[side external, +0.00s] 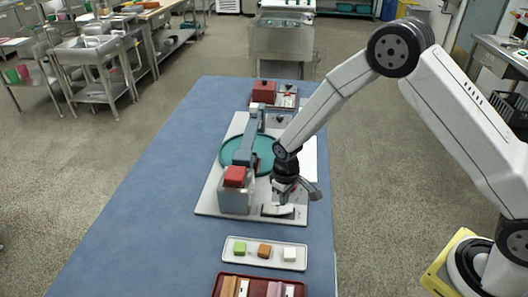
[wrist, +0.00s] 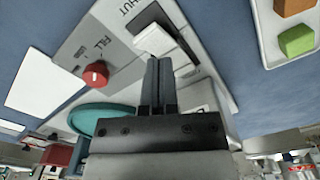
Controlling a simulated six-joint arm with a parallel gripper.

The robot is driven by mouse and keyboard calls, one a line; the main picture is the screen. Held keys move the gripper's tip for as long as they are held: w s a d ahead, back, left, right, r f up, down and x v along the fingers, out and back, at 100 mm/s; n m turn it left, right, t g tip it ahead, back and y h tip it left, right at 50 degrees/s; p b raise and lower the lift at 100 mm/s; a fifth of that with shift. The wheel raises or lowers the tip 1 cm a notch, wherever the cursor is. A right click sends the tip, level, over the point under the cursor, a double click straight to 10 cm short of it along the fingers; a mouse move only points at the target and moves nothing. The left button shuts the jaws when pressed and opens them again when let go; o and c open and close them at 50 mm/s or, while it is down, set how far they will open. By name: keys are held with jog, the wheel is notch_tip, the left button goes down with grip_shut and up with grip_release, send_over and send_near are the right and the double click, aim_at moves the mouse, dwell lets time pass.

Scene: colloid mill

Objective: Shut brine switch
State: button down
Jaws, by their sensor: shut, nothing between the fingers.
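A white rocker switch (wrist: 155,40) in a dark frame sits on a light grey panel (wrist: 115,40). In the wrist view, printed letters reading "HUT" show beside it, partly cut off. The switch also shows in the side external view (side external: 277,211), at the front right of the base plate. My gripper (wrist: 160,62) is shut and empty, its fingertips at the switch's near edge; I cannot tell whether they touch it. In the side external view, my gripper (side external: 297,190) is low over the switch. Part of the switch is hidden by the fingers.
A red knob (wrist: 96,74) sits beside a "FILL" label. A teal disc (side external: 263,155) and a grey post with a red block (side external: 235,176) stand left of my gripper. A white tray (side external: 225,256) with small blocks lies in front. The blue table's left side is clear.

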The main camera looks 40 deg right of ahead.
aim_at(286, 209)
jog(key=shift+f, duration=1.45)
dwell(1.4)
jog(key=shift+r, duration=3.5)
jog(key=shift+s+d+r, duration=0.2)
jog(key=shift+s+r, duration=0.05)
jog(key=shift+r, duration=0.2)
jog(key=s+d+r+m+t, duration=0.1)
jog(key=s+d+r, duration=0.2)
jog(key=s+r, duration=0.2)
jog(key=s+d+r+m+t, duration=0.1)
jog(key=s+r, duration=0.4)
jog(key=s, duration=0.6)
jog(key=shift+s+d+r+m+t, duration=0.25)
jog(key=shift+d+m, duration=0.25)
jog(key=shift+d, duration=0.65)
